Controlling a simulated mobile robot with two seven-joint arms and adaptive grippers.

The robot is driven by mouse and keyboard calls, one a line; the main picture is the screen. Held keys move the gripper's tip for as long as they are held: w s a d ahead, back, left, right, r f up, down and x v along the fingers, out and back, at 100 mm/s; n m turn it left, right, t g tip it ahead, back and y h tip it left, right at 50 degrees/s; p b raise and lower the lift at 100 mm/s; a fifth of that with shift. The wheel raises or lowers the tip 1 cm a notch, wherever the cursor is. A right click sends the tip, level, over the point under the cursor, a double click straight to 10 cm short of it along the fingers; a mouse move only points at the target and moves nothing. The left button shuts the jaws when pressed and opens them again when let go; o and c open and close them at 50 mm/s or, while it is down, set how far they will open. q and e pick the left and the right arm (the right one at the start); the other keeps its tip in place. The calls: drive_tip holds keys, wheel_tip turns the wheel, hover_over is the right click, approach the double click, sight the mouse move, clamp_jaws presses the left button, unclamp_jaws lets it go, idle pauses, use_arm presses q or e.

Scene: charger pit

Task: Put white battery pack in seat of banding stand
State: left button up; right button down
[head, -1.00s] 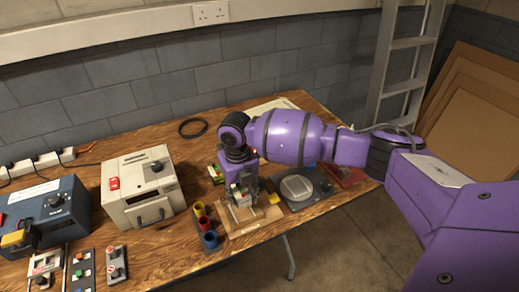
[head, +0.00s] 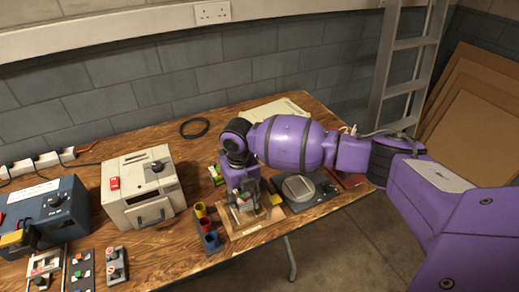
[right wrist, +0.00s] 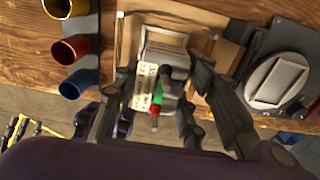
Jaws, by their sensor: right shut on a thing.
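The white battery pack (right wrist: 145,84) shows in the right wrist view as a pale, printed face with green and red parts beside it. My right gripper (right wrist: 160,80) is shut on it, one finger on each side. In the head view my right gripper (head: 245,203) points down over the wooden base of the banding stand (head: 265,221). The stand's base also shows in the right wrist view (right wrist: 128,42), with a pale block at the pack's upper end. The seat is mostly hidden by the pack and fingers, so I cannot tell whether the pack touches it. My left gripper is out of view.
Yellow, red and blue cups (head: 208,229) stand close to the left of the stand. A dark device with a pale, rounded plate (head: 298,187) is close to the right. A cream box (head: 142,190) stands further left. The table's front edge is near.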

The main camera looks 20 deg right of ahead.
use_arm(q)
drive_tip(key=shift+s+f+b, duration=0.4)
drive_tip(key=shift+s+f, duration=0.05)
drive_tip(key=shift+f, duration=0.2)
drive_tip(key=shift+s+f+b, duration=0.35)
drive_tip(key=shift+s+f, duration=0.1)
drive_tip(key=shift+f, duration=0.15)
use_arm(e)
drive_tip(key=shift+f, duration=2.2)
drive_tip(key=c, duration=1)
unclamp_jaws()
drive_tip(key=shift+f, duration=0.1)
drive_tip(key=shift+r+p, duration=1.65)
drive_tip(key=shift+r, duration=1.95)
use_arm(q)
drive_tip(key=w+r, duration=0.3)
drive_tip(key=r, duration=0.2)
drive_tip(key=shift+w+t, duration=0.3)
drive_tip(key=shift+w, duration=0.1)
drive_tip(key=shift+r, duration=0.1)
use_arm(e)
drive_tip(key=shift+f, duration=0.1)
